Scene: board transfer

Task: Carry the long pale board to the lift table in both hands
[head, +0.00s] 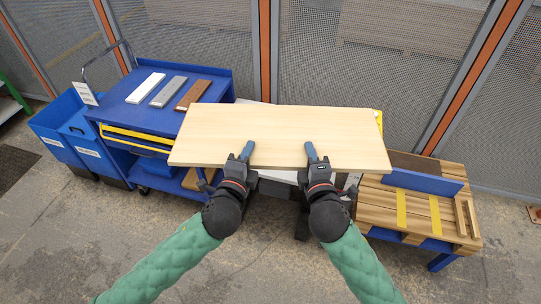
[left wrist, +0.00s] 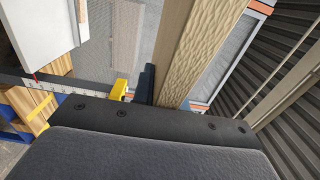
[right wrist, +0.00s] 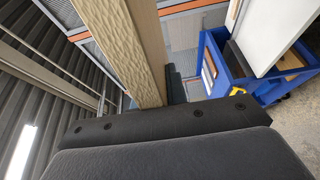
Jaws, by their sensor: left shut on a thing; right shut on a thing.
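The long pale board (head: 280,135) is held up roughly level in front of me in the head view. My left gripper (head: 246,152) is shut on its near edge, left of the middle. My right gripper (head: 311,154) is shut on the same edge, right of the middle. The board's edge also shows in the left wrist view (left wrist: 195,50) and in the right wrist view (right wrist: 138,50). A white and grey piece of equipment (head: 282,176) shows partly below the board; the board hides most of it, so I cannot tell whether it is the lift table.
A blue cart (head: 118,108) with white, grey and brown planks stands at the left, beside blue bins (head: 60,128). A bench with a slatted wooden top (head: 380,205) stands at the right. Mesh fencing (head: 350,60) closes off the back. Grey floor (head: 150,225) is open in front.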

